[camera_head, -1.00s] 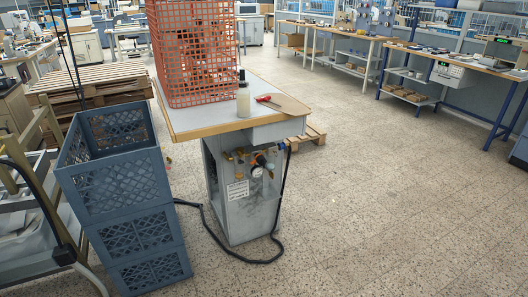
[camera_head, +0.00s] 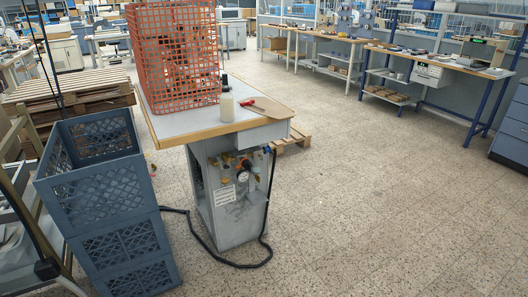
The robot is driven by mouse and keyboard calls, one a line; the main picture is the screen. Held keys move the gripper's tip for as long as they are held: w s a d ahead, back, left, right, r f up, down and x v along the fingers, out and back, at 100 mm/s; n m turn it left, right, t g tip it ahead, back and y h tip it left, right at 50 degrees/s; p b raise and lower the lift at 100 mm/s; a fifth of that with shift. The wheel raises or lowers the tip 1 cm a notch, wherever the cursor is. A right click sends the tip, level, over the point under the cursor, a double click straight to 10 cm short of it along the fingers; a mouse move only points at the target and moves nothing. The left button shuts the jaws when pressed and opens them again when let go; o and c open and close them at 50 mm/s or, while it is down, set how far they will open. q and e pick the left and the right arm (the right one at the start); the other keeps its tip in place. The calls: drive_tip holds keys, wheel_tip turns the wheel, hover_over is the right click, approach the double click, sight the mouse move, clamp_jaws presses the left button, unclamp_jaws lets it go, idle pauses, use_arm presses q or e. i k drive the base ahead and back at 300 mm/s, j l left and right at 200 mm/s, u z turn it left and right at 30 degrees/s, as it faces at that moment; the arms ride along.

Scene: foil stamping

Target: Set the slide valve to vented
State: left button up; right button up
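A grey pedestal cabinet (camera_head: 241,213) stands under a wood-edged table (camera_head: 200,124). On its upper front is a group of small brass and black fittings with a round gauge (camera_head: 243,177). The slide valve seems to be among these fittings, but it is too small to single out, and its setting cannot be read. A white label (camera_head: 225,195) sits left of the gauge. A black hose runs from the cabinet's right side down to the floor. Neither of my grippers is in view.
Stacked blue-grey crates (camera_head: 110,220) stand close on the left. An orange mesh basket (camera_head: 175,60), a bottle (camera_head: 226,106) and a red-handled tool (camera_head: 252,105) are on the table. A black hose (camera_head: 225,262) loops over the floor. The floor at right is open.

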sight(267, 150)
drive_tip(key=i+l+u, duration=0.5)
drive_tip(key=u, duration=0.2)
drive_tip(key=i+l, duration=0.2)
drive_tip(key=l, duration=0.15)
drive_tip(key=i+l+u, duration=0.1)
drive_tip(key=l, duration=0.25)
drive_tip(key=i+l+u, duration=0.1)
drive_tip(key=l, duration=0.25)
drive_tip(key=i+l, duration=0.25)
drive_tip(key=i+l+u, duration=0.1)
drive_tip(key=l, duration=0.35)
drive_tip(key=i+l, duration=0.2)
drive_tip(key=l, duration=0.2)
drive_tip(key=i+l+u, duration=0.1)
drive_tip(key=l, duration=0.3)
drive_tip(key=i, duration=0.05)
